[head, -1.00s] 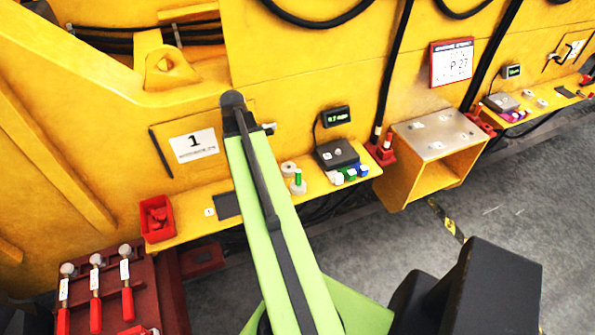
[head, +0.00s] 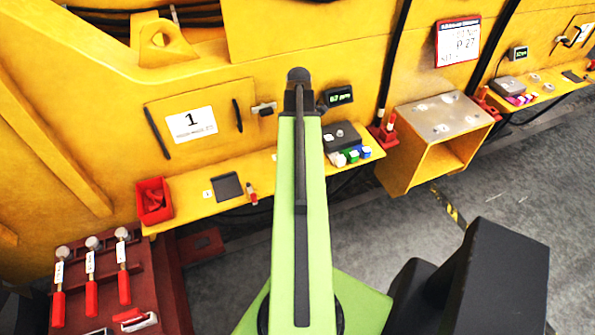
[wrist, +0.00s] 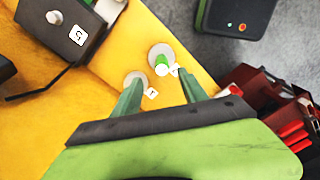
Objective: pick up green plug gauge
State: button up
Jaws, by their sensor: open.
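In the wrist view the green plug gauge (wrist: 174,70) shows as a small green piece with a white end, at a pale round ring (wrist: 160,54) on the yellow shelf. My gripper (wrist: 160,88) is open and empty. Its two green fingers point toward the gauge, which appears just beyond and between the fingertips, apart from both. A second pale ring (wrist: 135,80) lies by the left fingertip, partly hidden by it. In the head view my arm hides the gauge and both rings, and the fingers cannot be made out.
The yellow shelf (head: 190,196) holds a red bin (head: 154,200), a dark pad (head: 228,187), a small red-and-white piece (head: 251,193), and a dark box (head: 341,137) with coloured blocks beside it. A yellow open-fronted box (head: 400,178) stands to the right. Red-handled tools (head: 90,285) are at lower left.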

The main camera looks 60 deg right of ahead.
notch_tip(320, 180, down, 10)
jog(key=b, duration=0.8)
jog(key=shift+s+a+r, duration=0.1)
jog(key=shift+s+r, duration=0.05)
jog(key=shift+r, duration=0.2)
grip_shut()
